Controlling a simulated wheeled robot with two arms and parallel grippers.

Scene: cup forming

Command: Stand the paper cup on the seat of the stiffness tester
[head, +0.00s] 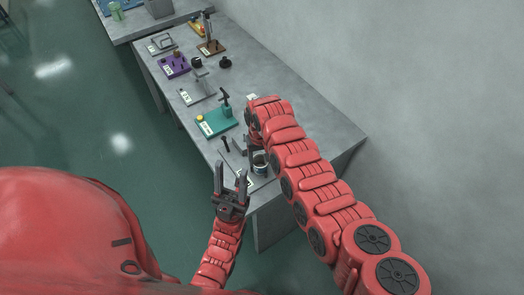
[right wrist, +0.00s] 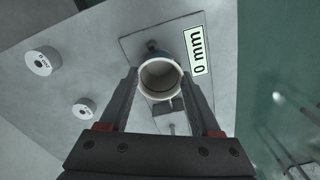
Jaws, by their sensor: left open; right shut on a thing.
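The paper cup (right wrist: 160,77), white-rimmed with some blue outside, is upright and seen from above in the right wrist view. My right gripper (right wrist: 158,88) is shut on its sides. The cup also shows in the head view (head: 261,164), beside my right arm. It is over a grey plate (right wrist: 135,42) with a "0 mm" label (right wrist: 197,51), which looks like the stiffness tester. The cup hides the seat, so I cannot tell whether its base touches it. My left gripper (head: 231,178) is open and empty, in front of the table's near left edge.
Two pale round weights (right wrist: 40,61) (right wrist: 84,108) lie left of the plate in the right wrist view. A teal device (head: 217,121), a grey one (head: 197,93), a purple one (head: 173,65) and a brown one (head: 211,47) stand farther along the table (head: 300,110). The wall borders its right side.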

